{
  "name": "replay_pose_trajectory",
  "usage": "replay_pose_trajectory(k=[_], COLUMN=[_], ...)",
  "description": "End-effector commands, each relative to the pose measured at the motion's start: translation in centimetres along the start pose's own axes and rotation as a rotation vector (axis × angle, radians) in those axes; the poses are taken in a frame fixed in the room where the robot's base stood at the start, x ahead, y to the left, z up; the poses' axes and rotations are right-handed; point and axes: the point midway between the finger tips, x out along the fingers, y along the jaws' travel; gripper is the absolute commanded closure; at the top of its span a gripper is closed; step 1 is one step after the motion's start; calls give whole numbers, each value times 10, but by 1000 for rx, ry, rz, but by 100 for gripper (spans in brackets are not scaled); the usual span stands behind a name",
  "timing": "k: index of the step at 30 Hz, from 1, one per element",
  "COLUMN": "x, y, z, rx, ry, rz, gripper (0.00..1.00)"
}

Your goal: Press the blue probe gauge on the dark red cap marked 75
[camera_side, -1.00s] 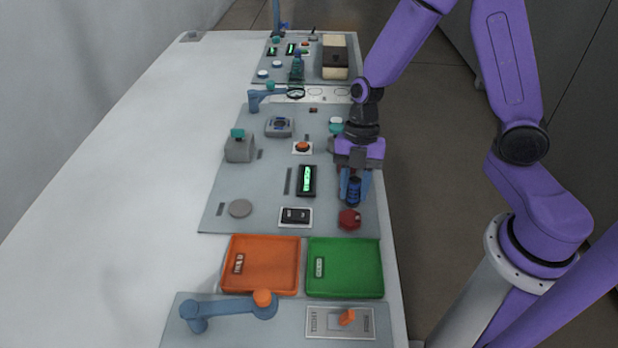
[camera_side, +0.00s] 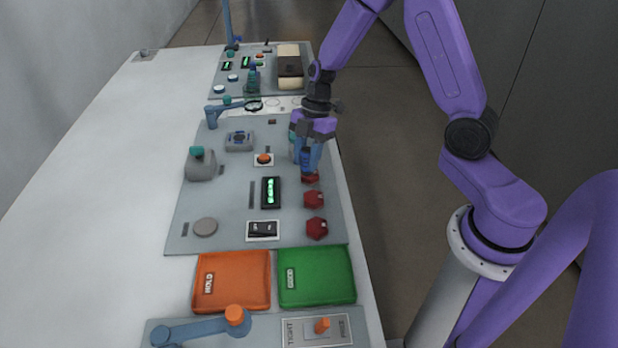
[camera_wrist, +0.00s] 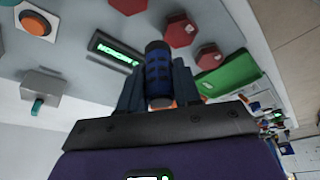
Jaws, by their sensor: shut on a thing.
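My gripper (camera_side: 306,158) is shut on the blue probe gauge (camera_side: 307,160), which points down with dark bands on its body. In the wrist view the gauge (camera_wrist: 158,75) stands between the fingers. Three dark red caps line the board's right edge: a far cap (camera_side: 311,178), a middle cap (camera_side: 314,199) and a near cap (camera_side: 317,228). The gauge is at the far cap and partly covers it; I cannot tell whether they touch. The wrist view shows the caps as well (camera_wrist: 130,4), (camera_wrist: 181,30), (camera_wrist: 208,56). Their marks are too small to read.
A green-lit display (camera_side: 270,192) and a black switch (camera_side: 263,229) lie left of the caps. An orange button (camera_side: 263,159) is farther back. An orange tray (camera_side: 232,281) and a green tray (camera_side: 317,277) sit in front of the board. The white table at left is clear.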

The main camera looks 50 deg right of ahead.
Motion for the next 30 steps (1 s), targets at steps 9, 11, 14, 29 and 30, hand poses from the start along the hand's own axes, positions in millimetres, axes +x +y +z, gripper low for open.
replay_pose_trajectory(k=[9, 11, 14, 29, 30], x=[-14, -13, -8, 22, 22], y=[23, 24, 24, 24, 24], z=[44, 46, 48, 58, 58], rx=[178, 186, 189, 187, 186], ry=[1, 1, 2, 1, 1], rz=[61, 62, 62, 63, 64], gripper=[98, 98, 98, 98, 98])
